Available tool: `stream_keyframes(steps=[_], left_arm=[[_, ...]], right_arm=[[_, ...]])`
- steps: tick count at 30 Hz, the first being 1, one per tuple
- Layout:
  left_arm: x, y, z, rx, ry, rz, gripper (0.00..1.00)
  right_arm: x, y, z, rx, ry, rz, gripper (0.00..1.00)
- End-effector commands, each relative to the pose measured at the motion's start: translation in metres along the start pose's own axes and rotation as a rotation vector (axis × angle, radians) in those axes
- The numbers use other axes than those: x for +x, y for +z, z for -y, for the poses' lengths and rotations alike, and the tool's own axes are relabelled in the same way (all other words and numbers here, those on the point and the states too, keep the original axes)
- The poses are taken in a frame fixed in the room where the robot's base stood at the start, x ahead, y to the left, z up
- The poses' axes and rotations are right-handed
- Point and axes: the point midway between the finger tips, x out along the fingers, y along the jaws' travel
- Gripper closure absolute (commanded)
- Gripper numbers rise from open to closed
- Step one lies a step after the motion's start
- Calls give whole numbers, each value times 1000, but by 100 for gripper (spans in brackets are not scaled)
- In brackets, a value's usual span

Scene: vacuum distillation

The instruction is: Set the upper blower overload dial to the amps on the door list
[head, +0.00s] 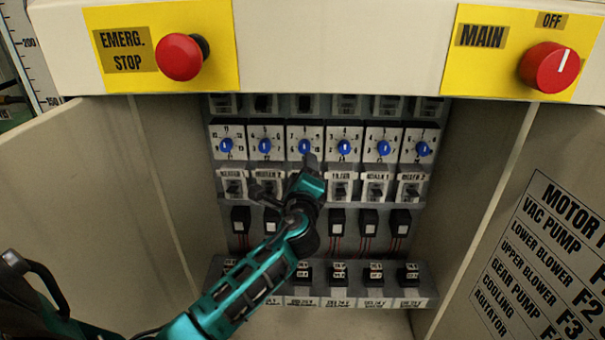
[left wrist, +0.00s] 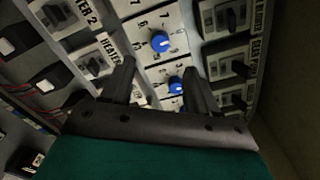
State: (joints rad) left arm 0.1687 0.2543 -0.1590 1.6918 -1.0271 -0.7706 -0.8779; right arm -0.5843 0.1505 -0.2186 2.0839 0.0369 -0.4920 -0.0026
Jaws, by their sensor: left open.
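A row of white overload dials with blue knobs crosses the open cabinet; one knob (head: 304,147) is just above my left gripper (head: 308,168). I cannot read which dial belongs to the upper blower. In the left wrist view my left gripper (left wrist: 158,66) is open and empty, with one blue knob (left wrist: 160,41) beyond the gap between its fingers and another blue knob (left wrist: 176,85) nearer, also between them. Contact cannot be told. The door list (head: 550,265) on the right door names the upper blower, but its amps are cut off by the picture edge.
Labelled switches (head: 340,186) sit under the dials, with black wired blocks (head: 369,221) lower down. A red emergency stop button (head: 180,57) and a red main knob (head: 548,68) stick out from the panel above. Open doors flank the cabinet, the left door (head: 90,190) being bare.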

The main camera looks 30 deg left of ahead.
Motion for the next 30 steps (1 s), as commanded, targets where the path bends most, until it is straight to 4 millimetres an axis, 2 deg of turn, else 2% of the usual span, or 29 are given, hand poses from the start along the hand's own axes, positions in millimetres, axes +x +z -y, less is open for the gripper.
stream_keyframes(steps=[3, 7, 25, 28, 30], left_arm=[[-18, 0, 0, -1, 2, -1, 40], [-27, 0, 0, -1, 0, 0, 40], [-30, -1, -1, -6, 3, -5, 40], [-40, -13, -14, -73, 32, -55, 40], [-57, -30, -34, -186, 84, -133, 40]], right_arm=[[-2, 2, -1, -4, 2, 8, 41], [-2, 4, -2, -5, 3, 12, 41], [-3, 3, -1, 2, 4, 9, 41], [-3, 2, 0, 5, 4, 8, 41], [-3, 2, 0, 6, 4, 8, 41]])
